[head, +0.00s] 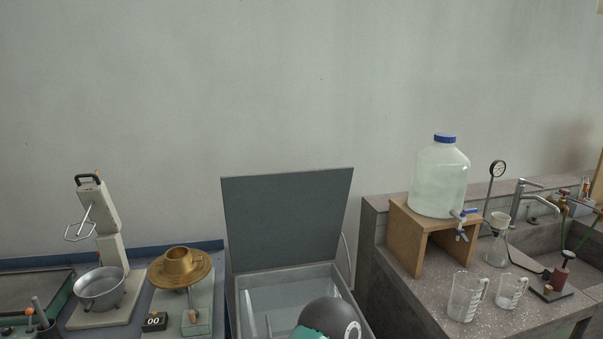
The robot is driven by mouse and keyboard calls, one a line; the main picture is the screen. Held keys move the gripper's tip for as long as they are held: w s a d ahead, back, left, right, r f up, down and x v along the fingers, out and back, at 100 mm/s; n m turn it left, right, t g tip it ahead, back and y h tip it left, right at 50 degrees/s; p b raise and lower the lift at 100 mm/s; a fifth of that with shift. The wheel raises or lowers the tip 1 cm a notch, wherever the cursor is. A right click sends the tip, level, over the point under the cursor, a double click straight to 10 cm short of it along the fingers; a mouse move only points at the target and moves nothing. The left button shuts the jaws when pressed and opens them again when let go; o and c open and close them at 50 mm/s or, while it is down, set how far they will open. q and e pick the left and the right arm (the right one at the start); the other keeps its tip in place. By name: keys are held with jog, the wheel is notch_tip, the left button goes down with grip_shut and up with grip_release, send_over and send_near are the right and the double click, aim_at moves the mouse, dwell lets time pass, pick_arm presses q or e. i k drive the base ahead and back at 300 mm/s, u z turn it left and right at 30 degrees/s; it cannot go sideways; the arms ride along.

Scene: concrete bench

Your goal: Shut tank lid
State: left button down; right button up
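The tank (241,288) stands at the bottom centre of the head view, between the two benches. Its flat grey lid (288,215) is open, standing nearly upright at the tank's back edge and leaning slightly back. The pale inside of the tank shows. A dark rounded shape with a teal part covers some of the tank's front right; I cannot tell whether it is part of me. The tank's front edge is cut off by the frame. Neither of my grippers is in view.
On the left stand a mixer with a metal bowl (100,288) and a brass device (180,268). On the right, a water carboy (438,182) sits on a wooden stand (408,237), with beakers (466,297), a flask (497,247) and a sink tap (535,202). A bare wall is behind.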

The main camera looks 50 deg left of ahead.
aim_at(274, 220)
jog(key=u, duration=0.7)
jog(key=i, duration=0.1)
jog(key=z, duration=1.5)
jog(key=k, duration=2.15)
jog(key=u, duration=1.1)
jog(key=i, duration=0.85)
jog(key=z, duration=0.05)
